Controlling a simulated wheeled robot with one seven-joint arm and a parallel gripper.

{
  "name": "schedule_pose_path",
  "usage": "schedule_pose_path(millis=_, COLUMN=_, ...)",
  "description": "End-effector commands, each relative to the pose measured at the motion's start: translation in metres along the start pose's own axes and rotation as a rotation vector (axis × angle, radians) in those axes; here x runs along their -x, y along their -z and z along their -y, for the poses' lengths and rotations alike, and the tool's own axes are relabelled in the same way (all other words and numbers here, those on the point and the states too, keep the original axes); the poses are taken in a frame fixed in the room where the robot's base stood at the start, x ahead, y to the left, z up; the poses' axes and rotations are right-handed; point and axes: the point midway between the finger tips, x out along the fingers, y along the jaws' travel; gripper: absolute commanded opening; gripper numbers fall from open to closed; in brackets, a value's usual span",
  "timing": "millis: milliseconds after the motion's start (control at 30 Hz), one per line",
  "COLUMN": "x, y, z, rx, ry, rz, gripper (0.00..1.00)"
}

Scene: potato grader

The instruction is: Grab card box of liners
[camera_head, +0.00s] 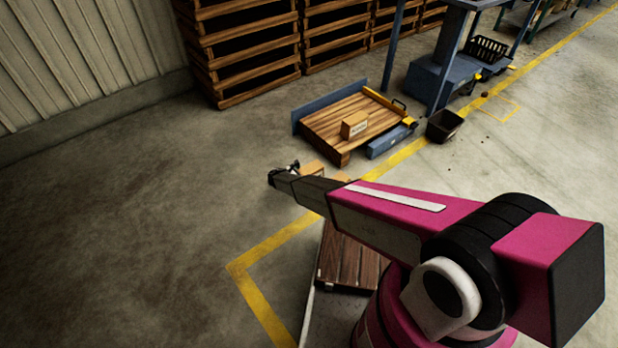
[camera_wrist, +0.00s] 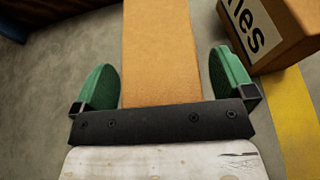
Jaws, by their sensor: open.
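My gripper (camera_wrist: 163,78) is open in the wrist view, with one green finger pad at each side. A plain tan card box (camera_wrist: 160,45) lies between the pads and runs up out of the picture. In the head view my gripper (camera_head: 284,174) is small and dark at the arm's end, beside a tan box (camera_head: 312,167) partly hidden behind my arm.
A second card box (camera_wrist: 285,30), its label partly reading "nes", stands close right of the gripper. A labelled box (camera_head: 355,125) sits on a wooden pallet (camera_head: 330,125) farther back. Stacked pallets (camera_head: 250,45) line the wall. The left floor is clear.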

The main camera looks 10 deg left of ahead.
Motion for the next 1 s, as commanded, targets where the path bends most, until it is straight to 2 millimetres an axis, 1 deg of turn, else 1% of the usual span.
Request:
schedule_pose_path(millis=167, x=-0.001, y=0.000, z=0.000, rx=0.000, ry=-0.001, rz=0.000, gripper=1.00)
schedule_pose_path(millis=200, x=-0.001, y=0.000, z=0.000, rx=0.000, ry=-0.001, rz=0.000, gripper=0.97)
schedule_pose_path(millis=267, x=0.000, y=0.000, z=0.000, rx=0.000, ry=-0.001, rz=0.000, gripper=0.77)
schedule_pose_path(millis=300, x=0.000, y=0.000, z=0.000, rx=0.000, ry=-0.001, rz=0.000, gripper=0.64)
schedule_pose_path(millis=367, x=0.000, y=0.000, z=0.000, rx=0.000, ry=-0.001, rz=0.000, gripper=0.45)
schedule_pose_path(millis=400, x=0.000, y=0.000, z=0.000, rx=0.000, ry=-0.001, rz=0.000, gripper=0.32)
schedule_pose_path(millis=433, x=0.000, y=0.000, z=0.000, rx=0.000, ry=-0.001, rz=0.000, gripper=0.25)
schedule_pose_path(millis=767, x=0.001, y=-0.004, z=0.000, rx=-0.001, ry=-0.001, rz=0.001, gripper=0.25)
schedule_pose_path(millis=867, x=0.004, y=-0.011, z=0.000, rx=-0.001, ry=-0.001, rz=0.001, gripper=0.25)
schedule_pose_path(millis=1000, x=0.011, y=-0.027, z=0.001, rx=-0.001, ry=-0.001, rz=0.001, gripper=0.25)
